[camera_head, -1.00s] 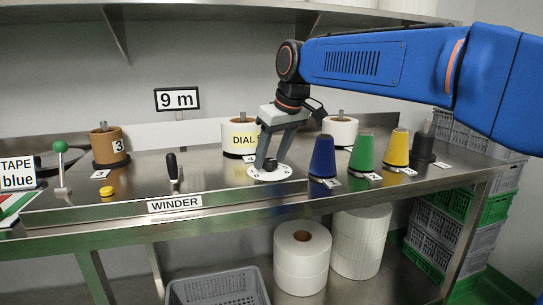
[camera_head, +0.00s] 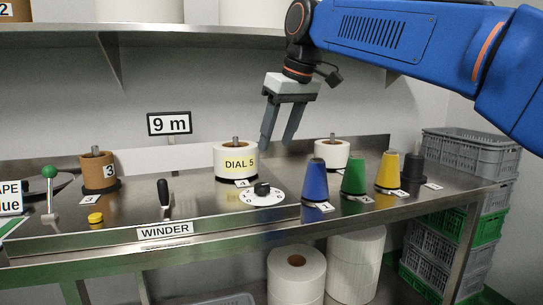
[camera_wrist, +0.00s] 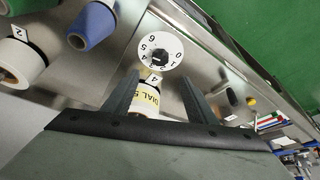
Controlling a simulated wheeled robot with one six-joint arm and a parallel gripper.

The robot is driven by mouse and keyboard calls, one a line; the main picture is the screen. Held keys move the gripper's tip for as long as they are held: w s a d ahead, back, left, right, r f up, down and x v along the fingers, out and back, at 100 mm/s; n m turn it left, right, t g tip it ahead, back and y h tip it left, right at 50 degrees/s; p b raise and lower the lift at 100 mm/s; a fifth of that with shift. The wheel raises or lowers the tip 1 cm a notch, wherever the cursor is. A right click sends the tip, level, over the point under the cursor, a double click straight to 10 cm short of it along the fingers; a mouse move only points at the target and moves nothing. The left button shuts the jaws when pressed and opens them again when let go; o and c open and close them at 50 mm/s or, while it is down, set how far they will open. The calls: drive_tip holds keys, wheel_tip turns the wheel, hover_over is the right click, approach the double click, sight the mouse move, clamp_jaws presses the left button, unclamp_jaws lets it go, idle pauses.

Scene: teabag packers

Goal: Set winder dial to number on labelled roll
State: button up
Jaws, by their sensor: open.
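The winder dial is a white numbered disc (camera_head: 250,197) with a black knob (camera_head: 262,188), lying on the steel bench. It shows from above in the wrist view (camera_wrist: 172,43), with digits around its rim; I cannot tell for sure which digit the knob points to. The labelled roll (camera_head: 235,160), white with a yellow "DIAL 5" label, stands upright behind the dial. In the wrist view the label (camera_wrist: 147,104) is partly hidden by a finger. My gripper (camera_head: 278,143) is open and empty, above the dial and apart from it, fingers pointing down.
Blue (camera_head: 315,180), green (camera_head: 354,177) and yellow (camera_head: 389,170) cones stand right of the dial. A black-handled lever (camera_head: 164,195), a yellow button (camera_head: 95,218) and a brown roll (camera_head: 98,171) are to the left. A shelf (camera_head: 240,36) runs above.

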drive_tip(key=shift+v, duration=1.95)
drive_tip(key=s+d+f+m+t+h, duration=0.1)
drive_tip(key=s+d+f+m, duration=0.1)
drive_tip(key=s+d+f, duration=0.45)
drive_tip(key=s+d+f+m, duration=0.2)
drive_tip(key=s+d+f, duration=0.2)
drive_tip(key=d+f, duration=0.5)
drive_tip(key=s+d+f+m, duration=0.1)
drive_tip(key=s+d+f, duration=0.2)
drive_tip(key=s+f, duration=0.2)
drive_tip(key=s+d+f+m+h, duration=0.1)
drive_tip(key=s+d+f, duration=0.2)
drive_tip(key=f, duration=0.8)
drive_tip(key=s+d+f+m+h, duration=0.1)
drive_tip(key=s+d+f+m, duration=0.1)
drive_tip(key=s+f, duration=0.4)
drive_tip(key=shift+s+d+f, duration=0.35)
drive_tip(key=shift+d+f, duration=0.25)
drive_tip(key=shift+f, duration=0.35)
drive_tip(key=shift+a, duration=0.15)
